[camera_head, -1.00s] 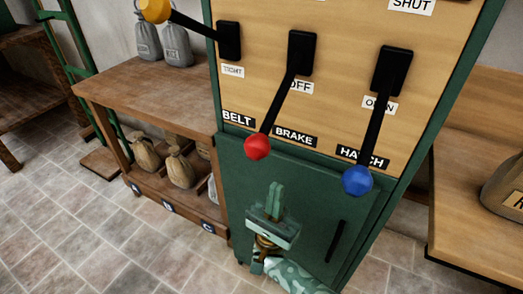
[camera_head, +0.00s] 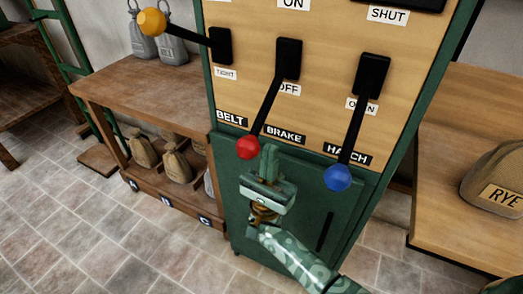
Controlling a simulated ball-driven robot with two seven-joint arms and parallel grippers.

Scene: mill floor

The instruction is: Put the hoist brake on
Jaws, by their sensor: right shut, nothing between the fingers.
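The brake lever with a red knob (camera_head: 248,147) hangs down from its black slot on the wooden panel (camera_head: 240,85). Its lever points down at the OFF side, above the BRAKE label (camera_head: 285,136); an ON label (camera_head: 293,3) sits above the slot. My right gripper (camera_head: 269,162) is shut and empty, pointing up just below and right of the red knob. I cannot tell whether it touches the knob. My left gripper is not in view.
The hatch lever with a blue knob (camera_head: 337,177) hangs down to the right. The belt lever with a yellow knob (camera_head: 152,21) sticks out left. A bench (camera_head: 130,85) with sacks stands left, another bench (camera_head: 470,240) with a RYE sack (camera_head: 497,180) right.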

